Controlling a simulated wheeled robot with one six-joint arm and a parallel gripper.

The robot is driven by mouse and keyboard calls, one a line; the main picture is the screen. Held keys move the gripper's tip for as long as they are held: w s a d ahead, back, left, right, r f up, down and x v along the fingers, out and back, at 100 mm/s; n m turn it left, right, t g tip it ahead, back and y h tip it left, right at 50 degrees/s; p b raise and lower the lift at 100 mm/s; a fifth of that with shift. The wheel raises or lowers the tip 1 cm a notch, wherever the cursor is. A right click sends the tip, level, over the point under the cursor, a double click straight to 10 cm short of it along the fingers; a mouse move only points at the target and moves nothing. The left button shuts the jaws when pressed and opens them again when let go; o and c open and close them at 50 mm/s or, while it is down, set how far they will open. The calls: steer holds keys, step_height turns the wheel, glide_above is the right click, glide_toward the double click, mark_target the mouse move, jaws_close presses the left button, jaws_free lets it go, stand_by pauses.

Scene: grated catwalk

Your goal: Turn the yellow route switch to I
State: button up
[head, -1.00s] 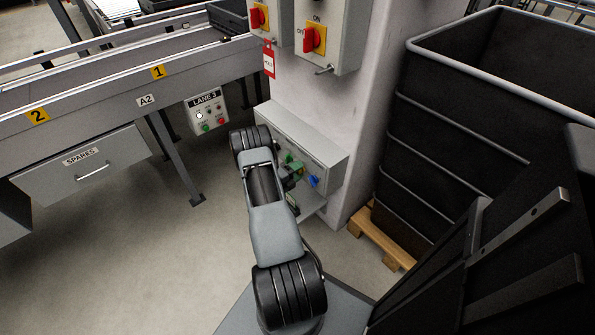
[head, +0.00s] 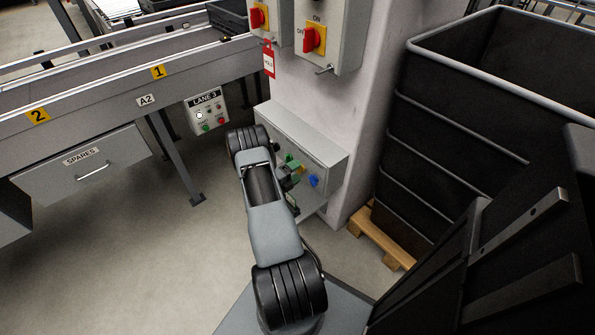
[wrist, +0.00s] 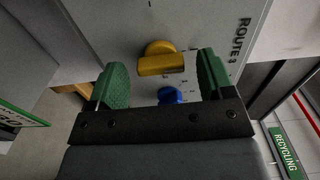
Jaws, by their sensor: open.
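The yellow route switch (wrist: 160,62) is a round knob with a raised bar on a grey panel (wrist: 205,22). In the wrist view its bar lies roughly across the picture. The marks around it are too small to read. My gripper (wrist: 161,66) is open, with one green finger on each side of the switch and gaps between. I cannot tell how deep the fingers reach. In the head view my gripper (head: 291,168) is at the front of the grey box (head: 318,147), and my arm and gripper largely hide the switch.
A blue knob (wrist: 171,95) sits close to the yellow one; it also shows in the head view (head: 313,180). Red switches (head: 314,39) are above on the pillar. A black bin (head: 450,140) stands at right, a conveyor (head: 100,95) at left.

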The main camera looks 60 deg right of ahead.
steer(key=p+v, duration=0.1)
steer(key=v, duration=1.1)
steer(key=shift+a+p, duration=0.4)
steer(key=shift+w, duration=0.1)
steer(key=s+a+f+m+g+y, duration=0.25)
steer(key=s+m+y, duration=0.2)
steer(key=m, duration=0.35)
steer(key=s+a+r+m+g+y+p, duration=0.2)
steer(key=a+r+m+y+p, duration=0.4)
steer(key=r+m, duration=0.6)
steer(key=a+r+m+t+y+p, duration=0.2)
steer(key=a+r+m+t+p, duration=0.2)
steer(key=r, duration=1.1)
steer(key=w+a+r+m+t+y+p, duration=0.1)
steer(key=a+r+m+t+p, duration=0.3)
steer(key=a+r+p, duration=0.4)
steer(key=a+r+m+t+y+p, duration=0.4)
steer(key=a+r, duration=0.6)
steer(key=r, duration=1.2)
steer(key=t+p, duration=0.1)
steer(key=p, duration=0.1)
steer(key=shift+w+a+r+t+p, duration=0.25)
steer(key=shift+r+t+p, duration=0.05)
steer(key=shift+r+t, duration=0.1)
